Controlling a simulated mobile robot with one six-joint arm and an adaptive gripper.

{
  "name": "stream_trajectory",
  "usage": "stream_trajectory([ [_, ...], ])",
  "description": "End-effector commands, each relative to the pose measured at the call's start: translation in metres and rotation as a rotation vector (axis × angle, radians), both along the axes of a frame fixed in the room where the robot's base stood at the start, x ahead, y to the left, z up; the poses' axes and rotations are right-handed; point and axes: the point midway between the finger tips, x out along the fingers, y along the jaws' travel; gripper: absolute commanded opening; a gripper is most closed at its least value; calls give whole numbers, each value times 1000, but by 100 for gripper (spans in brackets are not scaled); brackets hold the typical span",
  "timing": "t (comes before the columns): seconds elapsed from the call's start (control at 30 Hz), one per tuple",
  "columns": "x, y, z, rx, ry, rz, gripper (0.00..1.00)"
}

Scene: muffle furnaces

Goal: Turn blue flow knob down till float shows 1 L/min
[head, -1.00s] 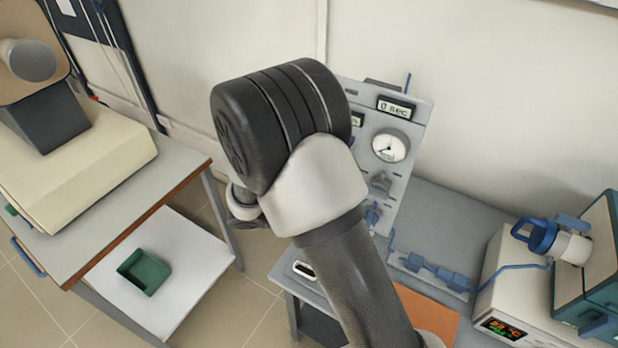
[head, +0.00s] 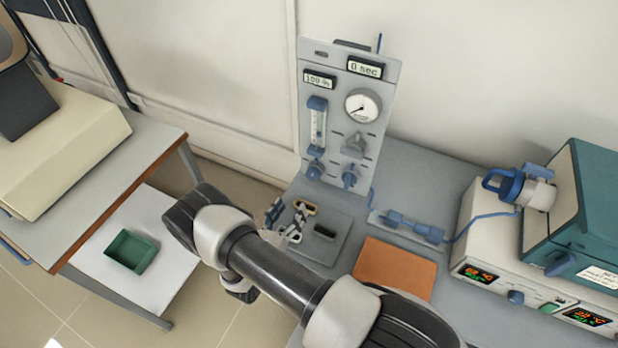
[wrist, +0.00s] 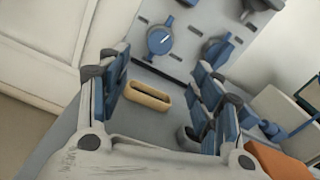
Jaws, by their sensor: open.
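The grey flow panel (head: 378,90) stands upright on the bench. A clear flow tube (head: 318,125) with blue ends is on its left side; the float reading is too small to tell. A blue knob (head: 315,170) sits directly below the tube, and it also shows in the wrist view (wrist: 160,40) with a white mark. A second blue knob (head: 350,177) sits to its right, also in the wrist view (wrist: 217,50). My gripper (wrist: 160,95) is open and empty, its blue-padded fingers spread wide. The knob below the tube lies ahead, between the finger lines, apart from them.
A tan loop-shaped piece (wrist: 148,97) lies low between my fingers in view. A grey knob (head: 354,145) and round gauge (head: 362,106) are higher on the panel. An orange pad (head: 395,268) and a furnace (head: 570,210) are to the right. A green tray (head: 132,251) is left.

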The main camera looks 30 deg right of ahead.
Motion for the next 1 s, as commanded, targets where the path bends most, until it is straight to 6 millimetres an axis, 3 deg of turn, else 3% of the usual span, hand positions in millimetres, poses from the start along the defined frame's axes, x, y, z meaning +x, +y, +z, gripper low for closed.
stream_trajectory([
  [0.53, 71, -93, 0, 1, -2, -6, 59],
  [0.73, 85, -110, 0, 0, -1, -4, 59],
  [1.0, 88, -113, 0, 1, 0, -1, 59],
])
